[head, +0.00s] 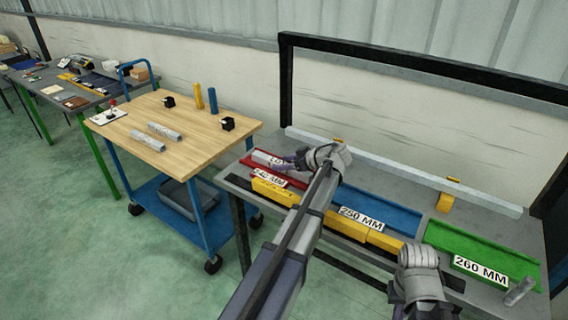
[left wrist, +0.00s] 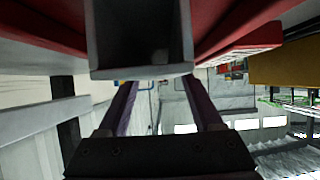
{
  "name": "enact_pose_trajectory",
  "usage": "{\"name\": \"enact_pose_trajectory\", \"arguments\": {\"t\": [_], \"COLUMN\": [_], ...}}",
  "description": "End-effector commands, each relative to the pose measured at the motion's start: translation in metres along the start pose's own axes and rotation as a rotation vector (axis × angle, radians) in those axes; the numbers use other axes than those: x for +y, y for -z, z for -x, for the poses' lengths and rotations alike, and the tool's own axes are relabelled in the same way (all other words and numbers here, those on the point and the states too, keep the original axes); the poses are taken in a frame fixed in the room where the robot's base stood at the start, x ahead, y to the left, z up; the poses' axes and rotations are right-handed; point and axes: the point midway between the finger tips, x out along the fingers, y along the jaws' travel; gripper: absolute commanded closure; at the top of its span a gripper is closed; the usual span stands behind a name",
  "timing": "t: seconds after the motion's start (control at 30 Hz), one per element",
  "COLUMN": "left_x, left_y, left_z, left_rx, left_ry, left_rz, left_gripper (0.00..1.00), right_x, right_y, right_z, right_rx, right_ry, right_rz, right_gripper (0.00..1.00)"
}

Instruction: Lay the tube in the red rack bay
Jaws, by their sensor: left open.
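The red rack bay (head: 246,163), behind a 240 MM label, is at the left end of the rack table. My left gripper (head: 280,163) is over this bay, with its jaws open. In the left wrist view a grey square hollow tube (left wrist: 140,72) shows end-on between the bay's red walls (left wrist: 232,28). The open fingers (left wrist: 165,95) end close to the tube's near end; I cannot tell if they touch it. My arm and hand hide part of the bay in the head view. My right gripper (head: 420,285) is near the table's front right; its jaws are unclear.
A blue bay (head: 385,212) and a green bay (head: 480,247) lie to the right, with yellow blocks (head: 350,228) along the front. A grey tube (head: 520,292) is at the right end. A wooden-topped cart (head: 130,140) with two grey tubes (head: 150,141) stands left. A black frame (head: 420,65) rises behind.

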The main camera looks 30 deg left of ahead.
Motion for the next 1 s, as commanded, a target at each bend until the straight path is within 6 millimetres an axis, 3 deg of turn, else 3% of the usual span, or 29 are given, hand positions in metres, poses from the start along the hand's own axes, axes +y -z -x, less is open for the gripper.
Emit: {"name": "enact_pose_trajectory", "arguments": {"t": [0.17,0.7,1.0], "left_x": [0.000,0.000,0.000], "left_y": [0.004,0.006,0.003], "left_z": [0.002,0.101,0.121], "left_rx": [0.000,0.000,0.000], "left_ry": [0.000,-0.002,0.000], "left_rz": [0.000,-0.001,0.000], "left_gripper": [0.33,0.33,0.33], "right_x": [0.001,0.005,0.006], "right_y": [0.000,-0.003,-0.004], "right_z": [0.005,0.053,0.060], "right_rx": [0.000,0.000,0.000], "right_ry": [0.000,0.000,0.000], "right_rz": [0.000,0.000,0.000], "right_gripper": [1.00,1.00,1.00]}}
